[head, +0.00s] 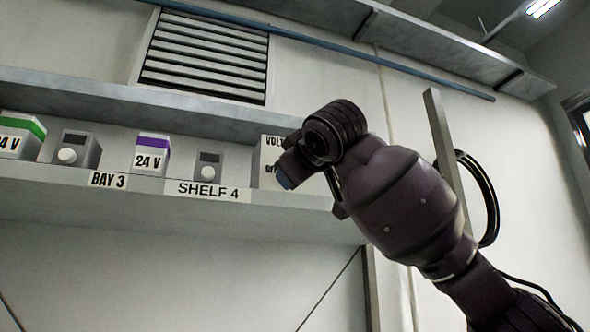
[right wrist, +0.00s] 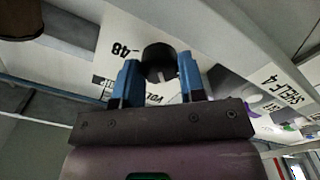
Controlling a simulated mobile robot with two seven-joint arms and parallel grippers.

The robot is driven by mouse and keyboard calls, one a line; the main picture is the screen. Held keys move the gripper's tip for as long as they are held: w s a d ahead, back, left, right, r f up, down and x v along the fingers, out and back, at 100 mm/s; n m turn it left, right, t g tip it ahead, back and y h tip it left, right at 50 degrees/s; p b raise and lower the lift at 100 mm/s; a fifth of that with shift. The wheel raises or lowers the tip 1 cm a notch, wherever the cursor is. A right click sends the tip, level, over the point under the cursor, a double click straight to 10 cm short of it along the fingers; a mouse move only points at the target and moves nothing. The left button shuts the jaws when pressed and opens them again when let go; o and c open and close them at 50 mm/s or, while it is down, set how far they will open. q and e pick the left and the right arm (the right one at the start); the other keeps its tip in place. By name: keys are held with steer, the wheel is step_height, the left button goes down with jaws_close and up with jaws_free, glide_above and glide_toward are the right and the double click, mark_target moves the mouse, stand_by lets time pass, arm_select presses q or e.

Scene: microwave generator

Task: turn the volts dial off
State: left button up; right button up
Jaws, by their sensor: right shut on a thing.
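The volts dial (right wrist: 158,60) is a round black knob on a white panel in the right wrist view, where it appears upside down. A light mark shows on the knob. Beside it I read "48" and part of "VOL". My right gripper (right wrist: 159,73) has its blue fingers on either side of the knob and is shut on it. In the head view, the white panel (head: 271,150) on the shelf is partly hidden behind my right gripper (head: 284,178), and the dial is hidden there. My left gripper is in neither view.
An upper ledge (head: 150,112) runs above.

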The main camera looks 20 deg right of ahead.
steer(key=shift+n+p, duration=0.35)
steer(key=shift+n, duration=1.95)
steer(key=o, duration=0.8)
steer(key=shift+o, duration=0.6)
steer(key=shift+f, duration=0.1)
steer(key=shift+a+f, duration=0.1)
steer(key=shift+w+f, duration=0.1)
